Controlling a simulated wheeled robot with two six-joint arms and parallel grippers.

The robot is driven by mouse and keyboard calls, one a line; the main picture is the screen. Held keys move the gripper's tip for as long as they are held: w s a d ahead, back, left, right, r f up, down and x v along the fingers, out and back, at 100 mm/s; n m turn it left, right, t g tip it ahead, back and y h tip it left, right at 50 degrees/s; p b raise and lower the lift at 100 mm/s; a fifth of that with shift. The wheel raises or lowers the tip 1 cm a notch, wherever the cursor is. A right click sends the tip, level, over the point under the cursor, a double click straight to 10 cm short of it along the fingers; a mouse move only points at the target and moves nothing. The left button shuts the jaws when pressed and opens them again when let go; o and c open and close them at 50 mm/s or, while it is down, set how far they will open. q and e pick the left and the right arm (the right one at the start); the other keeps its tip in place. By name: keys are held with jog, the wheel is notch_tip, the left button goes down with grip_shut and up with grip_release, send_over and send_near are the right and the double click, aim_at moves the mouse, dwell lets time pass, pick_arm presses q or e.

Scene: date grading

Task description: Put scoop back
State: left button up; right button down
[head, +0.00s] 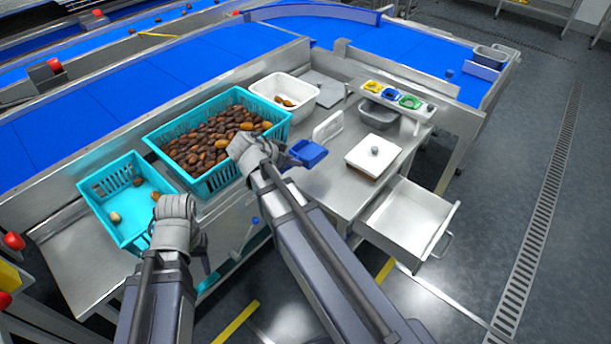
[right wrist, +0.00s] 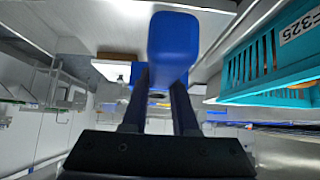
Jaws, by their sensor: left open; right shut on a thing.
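The blue scoop (head: 309,153) is in my right gripper (head: 268,152), near the front right corner of the large teal crate (head: 215,182). In the right wrist view the blue scoop (right wrist: 172,45) stands up between the two dark fingers of my right gripper (right wrist: 158,95), which are shut on it. From the head view I cannot tell whether the scoop touches the bench. My left gripper (head: 176,208) is at the right side of the small teal crate (head: 105,217). It is open, and its fingertips are partly hidden by its own body.
The large crate is full of brown dates; the small crate holds a few. A white tub (head: 262,88) with a few dates stands behind. A white box with a knob (head: 368,162), an upright white plate (head: 328,126) and an open drawer (head: 408,215) are to the right.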

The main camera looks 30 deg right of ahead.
notch_tip(320, 180, down, 10)
jog(key=b, duration=1)
jog(key=shift+f, duration=0.2)
jog(key=c, duration=0.7)
grip_release()
jog(key=shift+r, duration=0.1)
